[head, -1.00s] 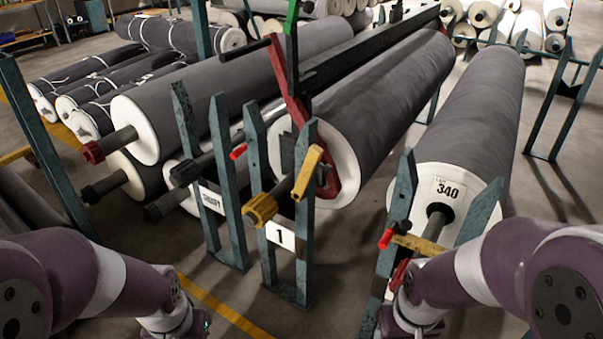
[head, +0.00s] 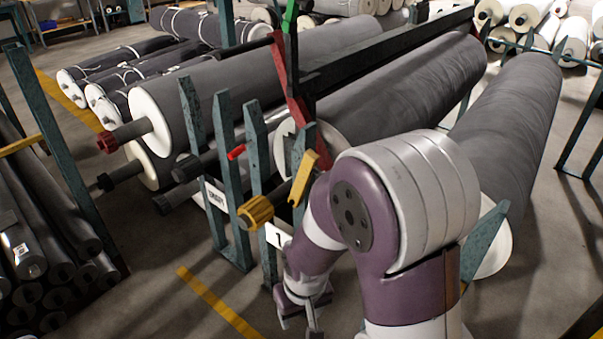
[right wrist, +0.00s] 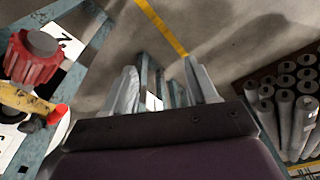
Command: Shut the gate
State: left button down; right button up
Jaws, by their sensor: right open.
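A yellow gate bar (head: 303,178) stands tilted up at the teal post stand with the "1" sign (head: 277,236). My right gripper (head: 303,308) is open and empty, low in front of this stand, and my right arm covers part of the stand and the roll behind. In the right wrist view the open fingers (right wrist: 168,85) have teal posts showing between them. My left gripper is out of view.
Another teal stand (head: 217,170) with a red handle (head: 237,152) is to the left. Dark tubes (head: 45,225) are stacked at far left. The floor by the yellow line (head: 220,305) is clear.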

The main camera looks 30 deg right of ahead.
jog(key=w+d+f+m+t+h+b, duration=0.1)
jog(key=w+d+f+m+t, duration=0.2)
jog(key=w+d+f+m, duration=0.25)
jog(key=w+d+f+m+t+h, duration=0.2)
jog(key=w+d+f+m+t, duration=0.15)
jog(key=w+d+m, duration=0.35)
jog(key=w+d+r+m+t+h, duration=0.2)
jog(key=w+r+m+t+h, duration=0.1)
jog(key=r+m+t, duration=0.25)
jog(key=w+d+r+m+t+h, duration=0.2)
jog(key=d+r+m+t+h, duration=0.1)
jog(key=r+m+t, duration=0.25)
jog(key=shift+m+g, duration=0.25)
jog(key=shift+m, duration=0.1)
jog(key=x, duration=0.4)
jog(key=b+x, duration=0.1)
jog(key=x, duration=0.2)
jog(key=b+x, duration=0.1)
jog(key=x, duration=0.3)
jog(key=shift+w+a+r, duration=0.15)
jog(key=shift+w+r, duration=0.15)
jog(key=shift+w, duration=0.1)
jog(key=shift+w+r, duration=0.1)
jog(key=shift+w, duration=0.15)
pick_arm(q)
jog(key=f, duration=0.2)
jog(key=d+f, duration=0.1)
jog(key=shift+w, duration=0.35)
pick_arm(e)
jog(key=shift+c, duration=0.3)
